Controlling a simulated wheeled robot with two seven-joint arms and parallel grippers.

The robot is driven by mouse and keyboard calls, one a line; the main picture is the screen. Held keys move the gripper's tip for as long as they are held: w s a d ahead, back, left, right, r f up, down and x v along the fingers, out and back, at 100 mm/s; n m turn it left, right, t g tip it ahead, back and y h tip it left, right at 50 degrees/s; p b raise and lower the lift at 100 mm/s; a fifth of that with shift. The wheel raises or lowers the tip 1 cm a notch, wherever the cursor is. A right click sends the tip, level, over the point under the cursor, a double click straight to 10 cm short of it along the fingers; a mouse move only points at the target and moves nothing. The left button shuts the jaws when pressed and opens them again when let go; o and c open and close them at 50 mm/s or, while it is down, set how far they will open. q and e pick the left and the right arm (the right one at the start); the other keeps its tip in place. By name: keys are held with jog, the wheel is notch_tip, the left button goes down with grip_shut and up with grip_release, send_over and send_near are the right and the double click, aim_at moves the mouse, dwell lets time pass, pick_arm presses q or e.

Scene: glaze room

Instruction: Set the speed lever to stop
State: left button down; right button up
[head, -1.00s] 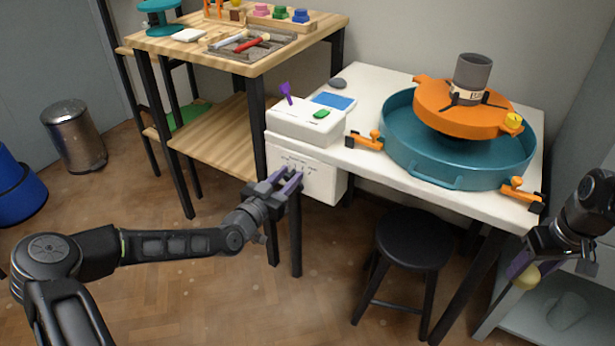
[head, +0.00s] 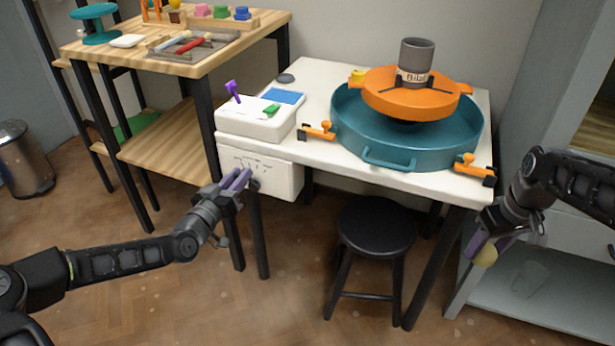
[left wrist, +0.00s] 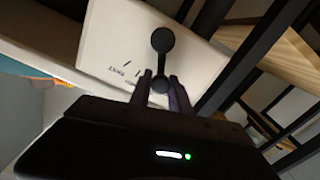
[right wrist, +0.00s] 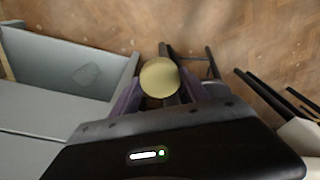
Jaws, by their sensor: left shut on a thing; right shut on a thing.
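The dark speed lever (left wrist: 162,62) has round ends and lies against a white panel (left wrist: 105,45) with printed marks in the left wrist view. The panel is the front of a white box (head: 285,183) under the table in the head view. My left gripper (head: 238,178) is at this panel. In the left wrist view, its purple fingers (left wrist: 160,82) are shut on the lever's lower end. The marks are too small to read. My right gripper (head: 488,240) is shut on a pale yellow round thing (right wrist: 160,77), away to the right of the table.
The white table (head: 310,75) carries a teal basin (head: 350,125), an orange wheel plate (head: 400,98) with a grey labelled pot (head: 416,60), and a white box (head: 250,122) with purple and green controls. A black stool (head: 376,228) stands in front. A wooden bench (head: 225,55) is at left.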

pick_arm(q)
jog(key=shift+a+f+n, duration=0.15)
jog(key=shift+a+n, duration=0.15)
jog(key=shift+n, duration=0.3)
pick_arm(e)
jog(key=shift+f, duration=0.4)
pick_arm(q)
jog(key=shift+w, duration=0.1)
jog(key=c, duration=1.2)
grip_release()
jog(key=shift+c, duration=0.2)
pick_arm(e)
notch_tip(320, 180, up, 3)
jog(key=p, duration=0.2)
jog(key=shift+p, duration=0.4)
pick_arm(q)
jog(key=v, duration=1.2)
jog(key=shift+f, duration=0.1)
